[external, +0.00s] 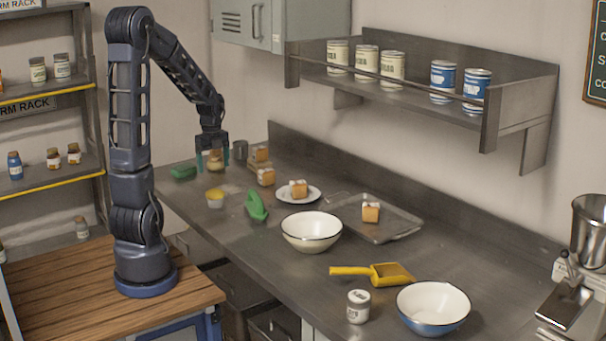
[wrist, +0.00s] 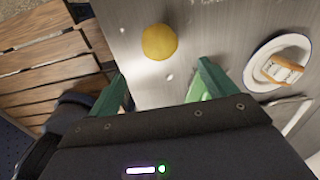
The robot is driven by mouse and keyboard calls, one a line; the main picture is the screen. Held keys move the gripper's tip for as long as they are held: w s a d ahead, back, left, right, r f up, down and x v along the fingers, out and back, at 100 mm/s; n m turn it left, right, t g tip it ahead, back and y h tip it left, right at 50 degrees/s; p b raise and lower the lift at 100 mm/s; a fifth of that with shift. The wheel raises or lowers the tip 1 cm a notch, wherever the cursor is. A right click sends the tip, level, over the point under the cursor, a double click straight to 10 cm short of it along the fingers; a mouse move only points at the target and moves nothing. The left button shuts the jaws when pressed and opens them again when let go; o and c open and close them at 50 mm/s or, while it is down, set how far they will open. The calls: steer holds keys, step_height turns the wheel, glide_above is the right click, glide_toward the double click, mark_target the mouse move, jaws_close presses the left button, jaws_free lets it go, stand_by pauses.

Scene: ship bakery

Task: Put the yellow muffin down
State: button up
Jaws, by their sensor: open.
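The yellow muffin (external: 215,194) sits upright on the steel counter, near its front edge, in a pale cup. The wrist view shows its round yellow top (wrist: 159,42) from above, beyond the fingertips. My gripper (external: 213,163) hangs over the far-left part of the counter, pointing down, above and apart from the muffin. In the wrist view, the two green fingers (wrist: 162,82) are spread apart with nothing between them. A small orange-and-white item shows around the fingers in the external view; whether it stands behind them is unclear.
A green scoop (external: 256,206) lies right of the muffin. A plate (external: 313,198) with a cake piece, a white bowl (external: 311,233), a metal tray (external: 405,226), a yellow scoop (external: 385,273) and a blue bowl (external: 433,308) are farther right. Another green object (external: 183,173) lies at left.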

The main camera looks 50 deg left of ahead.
steer(key=s+d+r+n+t, duration=0.2)
steer(key=s+d+r+n, duration=0.2)
steer(key=d+r+n, duration=0.8)
steer(key=s+d+r+n+t, duration=0.2)
steer(key=s+d+n, duration=0.3)
steer(key=s+d, duration=0.5)
steer(key=shift+d+r+n+t, duration=0.3)
steer(key=shift+r+n, duration=0.1)
steer(key=shift+r, duration=0.25)
